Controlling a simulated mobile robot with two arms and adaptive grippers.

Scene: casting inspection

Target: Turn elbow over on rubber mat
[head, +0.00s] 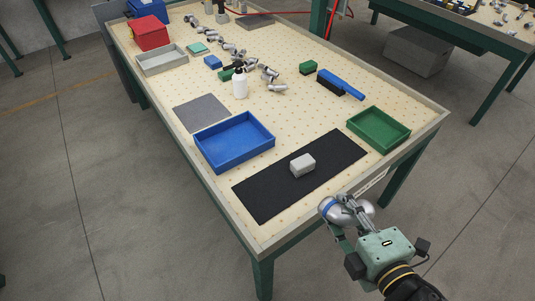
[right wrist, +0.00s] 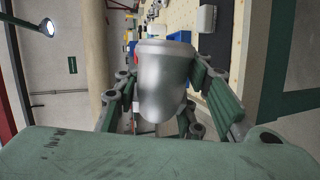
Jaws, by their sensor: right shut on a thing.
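The elbow (head: 361,208) is a smooth silver metal casting; a blue band shows near its left end in the head view. My right gripper (head: 345,208) is shut on it and holds it in the air, off the table's near right edge. In the right wrist view the elbow (right wrist: 165,85) sits between the two fingers of the right gripper (right wrist: 160,95), its wide rimmed end pointing away from the palm. The black rubber mat (head: 262,194) lies flat along the near end of the table, apart from the elbow. My left gripper is not in view.
A light grey block (head: 303,165) stands on the mat's middle. A blue tray (head: 208,164) is left of the mat and a green tray (head: 366,137) right of it. The table's raised rim (head: 300,236) runs between the gripper and the mat. The mat's lower left part is bare.

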